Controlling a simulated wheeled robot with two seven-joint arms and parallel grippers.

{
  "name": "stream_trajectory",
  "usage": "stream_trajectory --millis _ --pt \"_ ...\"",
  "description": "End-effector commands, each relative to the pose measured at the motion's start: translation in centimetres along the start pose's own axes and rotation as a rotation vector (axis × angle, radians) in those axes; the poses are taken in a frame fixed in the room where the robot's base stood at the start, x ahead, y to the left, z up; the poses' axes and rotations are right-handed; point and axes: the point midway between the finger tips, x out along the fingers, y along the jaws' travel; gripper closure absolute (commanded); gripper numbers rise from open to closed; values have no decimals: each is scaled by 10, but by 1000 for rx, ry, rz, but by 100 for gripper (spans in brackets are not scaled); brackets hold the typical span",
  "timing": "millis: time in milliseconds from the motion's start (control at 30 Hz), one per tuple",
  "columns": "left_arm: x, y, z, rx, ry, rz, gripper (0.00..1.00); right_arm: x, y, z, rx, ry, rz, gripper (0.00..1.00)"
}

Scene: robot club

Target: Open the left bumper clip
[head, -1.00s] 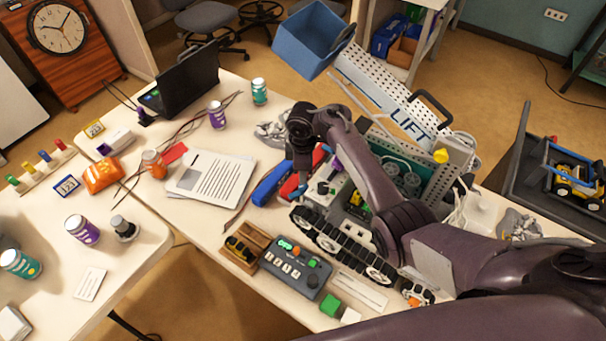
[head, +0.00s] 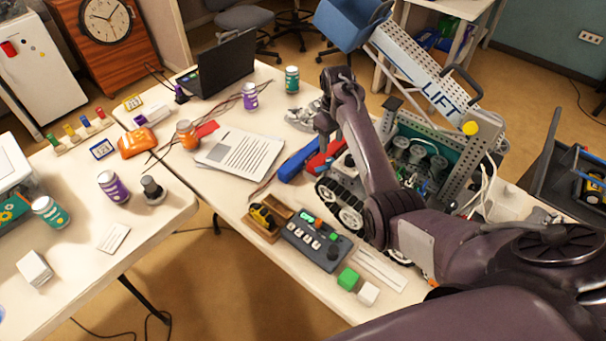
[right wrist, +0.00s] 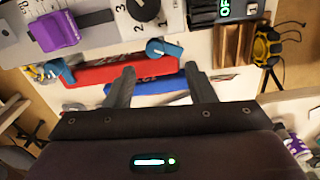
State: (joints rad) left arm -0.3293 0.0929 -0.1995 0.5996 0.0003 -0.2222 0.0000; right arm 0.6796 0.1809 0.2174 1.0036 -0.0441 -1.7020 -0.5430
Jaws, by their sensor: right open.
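The tracked robot (head: 345,212) stands on the table in the head view, partly hidden behind my right arm. A red bumper bar (head: 325,159) is at its side, beside a blue bar (head: 297,161). In the right wrist view the red bar (right wrist: 105,72) has a blue lever clip (right wrist: 163,48) near its right end and another blue clip (right wrist: 58,70) near its left end. I cannot tell which is the left bumper clip. My right gripper (right wrist: 159,70) is open and empty, its fingers overlapping the red and blue bars in view; contact is unclear. My left gripper is not in view.
A purple block (right wrist: 55,32) and a numbered dial (right wrist: 143,10) are on the tracked robot. A button box (head: 316,243) and a wooden tray (head: 262,228) stand close by. The perforated LIFT ramp (head: 425,85) rises behind. Papers (head: 240,155) lie to the left.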

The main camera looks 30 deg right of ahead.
Motion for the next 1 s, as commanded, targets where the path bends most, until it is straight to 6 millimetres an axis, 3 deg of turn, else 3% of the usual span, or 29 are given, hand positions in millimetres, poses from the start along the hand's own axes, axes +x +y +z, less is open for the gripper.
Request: stream_trajectory --millis 100,300,433,600,800,967,1000 --pt "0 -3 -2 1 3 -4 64 4 6 4 37 1 -8 50" --pt "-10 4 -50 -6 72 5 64 32 5 4 35 -2 -10 50" --pt "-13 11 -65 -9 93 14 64 54 4 4 34 0 -9 50" --pt "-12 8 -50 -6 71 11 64 71 5 3 34 2 -7 50" --pt "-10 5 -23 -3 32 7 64 77 5 3 33 3 -6 50" --pt "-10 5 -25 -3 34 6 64 77 5 3 33 3 -6 50" --pt "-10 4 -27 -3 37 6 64 77 5 3 33 3 -6 55"
